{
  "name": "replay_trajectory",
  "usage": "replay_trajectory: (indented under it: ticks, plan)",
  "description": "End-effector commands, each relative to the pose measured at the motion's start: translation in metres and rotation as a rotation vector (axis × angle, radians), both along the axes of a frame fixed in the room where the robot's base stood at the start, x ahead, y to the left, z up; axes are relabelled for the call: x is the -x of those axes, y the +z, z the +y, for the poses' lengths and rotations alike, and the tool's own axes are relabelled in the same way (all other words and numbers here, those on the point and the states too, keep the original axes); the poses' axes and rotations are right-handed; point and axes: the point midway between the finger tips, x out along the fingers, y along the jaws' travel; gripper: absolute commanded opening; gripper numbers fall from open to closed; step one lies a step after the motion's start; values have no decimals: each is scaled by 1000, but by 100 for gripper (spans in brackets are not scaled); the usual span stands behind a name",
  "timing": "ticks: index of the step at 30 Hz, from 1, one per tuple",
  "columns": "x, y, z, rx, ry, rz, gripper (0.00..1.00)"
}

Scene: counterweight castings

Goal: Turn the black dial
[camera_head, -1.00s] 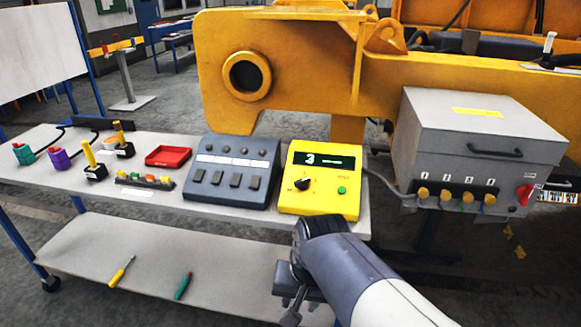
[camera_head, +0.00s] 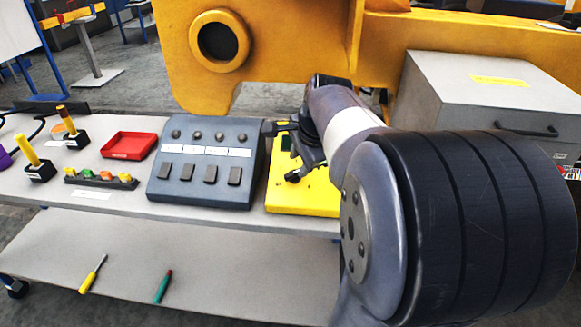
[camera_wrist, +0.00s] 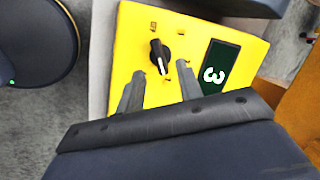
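The black dial (camera_wrist: 160,57) sits on the yellow box (camera_wrist: 127,45) in the wrist view, with its white pointer mark toward the bottom of the picture. The box's dark display (camera_wrist: 219,66) reads 3. In the head view the dial (camera_head: 292,176) shows on the yellow box (camera_head: 310,200), just below my wrist. My gripper (camera_wrist: 160,72) is open and empty. Its two fingers are on either side of the dial in the wrist view, apart from it in the picture; I cannot tell their height above it. My arm hides much of the box and its display in the head view.
A dark grey panel box (camera_head: 200,185) with keys stands left of the yellow box. A red tray (camera_head: 128,146) lies farther left. A large grey cabinet (camera_head: 465,75) stands at the right. Two screwdrivers lie on the lower shelf (camera_head: 220,270). The yellow casting (camera_head: 280,50) rises behind.

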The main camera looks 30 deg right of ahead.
Motion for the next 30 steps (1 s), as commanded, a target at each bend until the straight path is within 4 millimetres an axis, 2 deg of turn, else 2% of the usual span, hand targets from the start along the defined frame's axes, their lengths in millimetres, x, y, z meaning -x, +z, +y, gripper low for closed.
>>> replay_trajectory:
  ticks: [3,9,20,30]
  plan:
    - [-9,-22,0,-2,1,4,35]
    - [-19,-42,0,-1,1,1,35]
    - [-22,-47,0,1,2,0,35]
    - [-21,-47,0,2,1,0,8]
